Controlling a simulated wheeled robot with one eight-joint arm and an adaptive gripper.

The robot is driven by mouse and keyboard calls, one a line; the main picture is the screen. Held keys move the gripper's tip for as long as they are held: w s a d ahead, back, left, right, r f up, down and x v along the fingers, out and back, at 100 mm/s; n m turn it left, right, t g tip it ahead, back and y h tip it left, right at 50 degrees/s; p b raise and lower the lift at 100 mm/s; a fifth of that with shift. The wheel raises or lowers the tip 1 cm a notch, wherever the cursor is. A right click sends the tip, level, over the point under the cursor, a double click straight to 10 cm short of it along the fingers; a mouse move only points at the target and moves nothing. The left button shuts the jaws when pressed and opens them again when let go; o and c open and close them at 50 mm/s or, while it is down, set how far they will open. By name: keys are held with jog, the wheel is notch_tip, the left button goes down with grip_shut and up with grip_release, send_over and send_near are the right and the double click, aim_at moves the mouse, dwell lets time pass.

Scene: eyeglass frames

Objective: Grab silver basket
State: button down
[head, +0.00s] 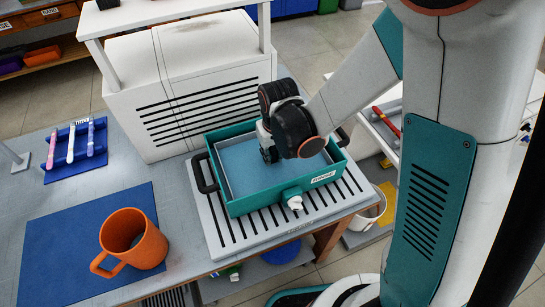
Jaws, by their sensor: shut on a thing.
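A teal basin (240,208) with black side handles and a white tap stands on a slotted grey base on the table. The silver basket (224,181) shows as a thin grey rim inside the basin, around a light blue surface. My gripper (269,155) points down at the far side of the basin, its fingers shut on the basket's far rim. The arm and wrist hide the far right part of the basket, and the exact contact is small and partly hidden.
An orange mug (134,240) stands on a blue mat (60,252) at front left. A blue rack (76,152) with several coloured items is at far left. A white slatted box (185,85) stands close behind the basin. A white cart with tools is at right.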

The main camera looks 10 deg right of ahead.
notch_tip(320, 180, up, 20)
jog(key=p, duration=1.4)
